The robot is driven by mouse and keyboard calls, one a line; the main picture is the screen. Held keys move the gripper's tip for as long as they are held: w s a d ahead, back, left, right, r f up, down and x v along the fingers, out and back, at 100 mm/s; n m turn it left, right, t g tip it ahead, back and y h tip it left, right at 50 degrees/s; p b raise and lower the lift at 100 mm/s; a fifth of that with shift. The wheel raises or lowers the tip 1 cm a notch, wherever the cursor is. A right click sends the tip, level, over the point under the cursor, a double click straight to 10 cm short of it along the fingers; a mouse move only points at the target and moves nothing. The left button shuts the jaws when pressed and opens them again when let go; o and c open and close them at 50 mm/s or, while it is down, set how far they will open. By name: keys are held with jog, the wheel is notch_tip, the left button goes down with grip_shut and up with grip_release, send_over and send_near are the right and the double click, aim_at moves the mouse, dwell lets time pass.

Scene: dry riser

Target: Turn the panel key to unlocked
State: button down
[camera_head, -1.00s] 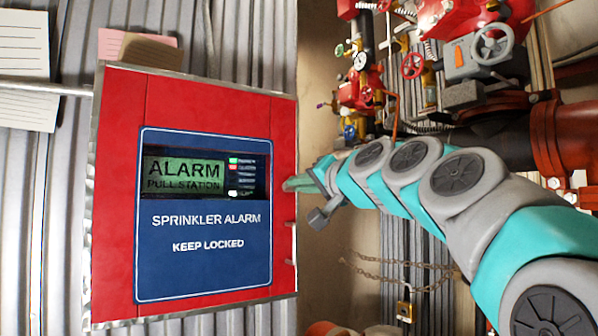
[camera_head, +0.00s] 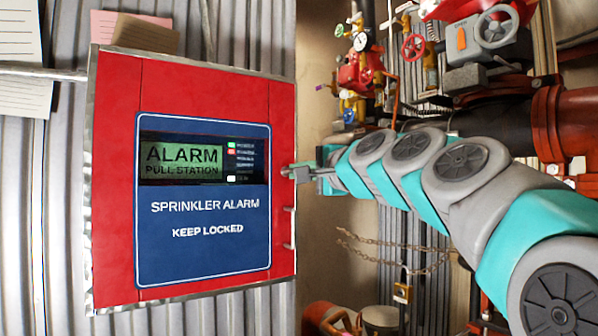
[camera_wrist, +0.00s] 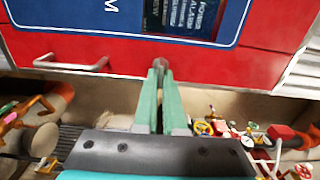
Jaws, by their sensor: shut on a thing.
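The red alarm panel (camera_head: 112,190) with a blue front plate hangs on the corrugated wall at the left of the head view. It also shows across the top of the wrist view (camera_wrist: 125,52). The panel key (camera_wrist: 160,63) is a small grey round piece on the panel's side face, mostly hidden by the fingertips. My gripper (camera_wrist: 160,72) is shut on it, with both green fingers close together. In the head view my gripper (camera_head: 292,172) meets the panel's right side. Whether the key is turned cannot be told.
A metal handle (camera_wrist: 72,64) sits on the panel's side left of my fingers. Pipes and valves, with a grey handwheel (camera_head: 497,30), crowd the upper right. A chain (camera_head: 395,255) with a padlock (camera_head: 403,292) hangs below my arm.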

dwell(0.3)
jog(key=c, duration=1)
grip_release()
jog(key=shift+d, duration=0.1)
jog(key=v, duration=0.7)
jog(key=shift+s+d+b, duration=0.2)
jog(key=shift+s+b, duration=0.15)
jog(key=shift+b, duration=0.1)
jog(key=shift+f, duration=0.15)
